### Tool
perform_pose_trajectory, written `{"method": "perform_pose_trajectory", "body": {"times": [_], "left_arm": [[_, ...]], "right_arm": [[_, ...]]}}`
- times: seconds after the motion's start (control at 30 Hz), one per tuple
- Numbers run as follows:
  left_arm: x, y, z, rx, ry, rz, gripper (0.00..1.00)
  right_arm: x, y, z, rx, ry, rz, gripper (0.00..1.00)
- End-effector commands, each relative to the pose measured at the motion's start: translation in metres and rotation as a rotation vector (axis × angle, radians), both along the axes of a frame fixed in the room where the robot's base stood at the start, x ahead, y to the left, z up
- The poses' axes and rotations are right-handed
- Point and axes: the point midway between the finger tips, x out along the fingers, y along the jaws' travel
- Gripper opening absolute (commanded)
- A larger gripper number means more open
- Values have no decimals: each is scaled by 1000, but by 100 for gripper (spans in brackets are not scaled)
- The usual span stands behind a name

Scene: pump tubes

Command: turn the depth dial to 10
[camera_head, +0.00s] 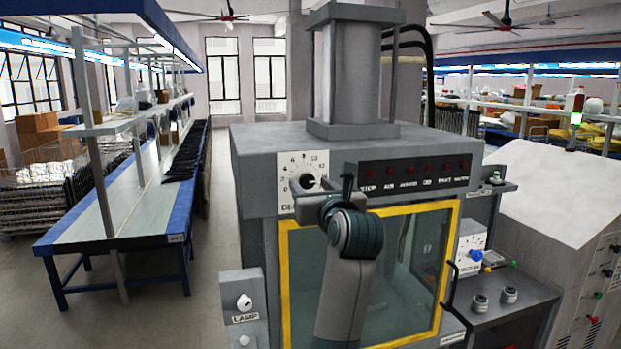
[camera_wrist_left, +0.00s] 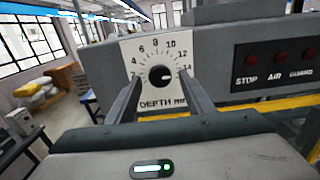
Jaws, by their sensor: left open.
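The depth dial is a black round knob (camera_wrist_left: 160,75) on a white plate (camera_wrist_left: 150,48) printed with numbers up to 14 and "DEPTH mm". The knob also shows in the head view (camera_head: 308,182), on the upper left of the grey machine front. A small white mark on the knob points right, near the 14 side; the 10 is at upper right. My left gripper (camera_wrist_left: 162,78) is open, its fingers on either side of the knob in the wrist view. I cannot tell whether they touch it. In the head view my left gripper (camera_head: 328,194) covers the plate's lower right.
A row of red buttons (camera_head: 415,170) is right of the dial. Below is a yellow-framed window (camera_head: 448,262), partly behind my arm. A lamp switch box (camera_head: 243,300) sticks out at lower left. A blue-edged workbench (camera_head: 110,230) stands farther left.

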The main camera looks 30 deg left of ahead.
Motion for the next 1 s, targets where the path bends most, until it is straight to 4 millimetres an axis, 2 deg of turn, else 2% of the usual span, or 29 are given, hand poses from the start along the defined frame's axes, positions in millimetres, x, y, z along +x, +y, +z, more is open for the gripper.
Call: {"method": "perform_pose_trajectory", "body": {"times": [0.43,0.6,1.0], "left_arm": [[5,6,-1,0,0,-1,48],[5,6,-1,0,0,0,7],[5,5,-3,-25,-26,-1,7]], "right_arm": [[0,0,4,0,0,0,0],[0,-1,4,-1,0,1,0],[0,-2,-6,-2,1,1,0]]}}
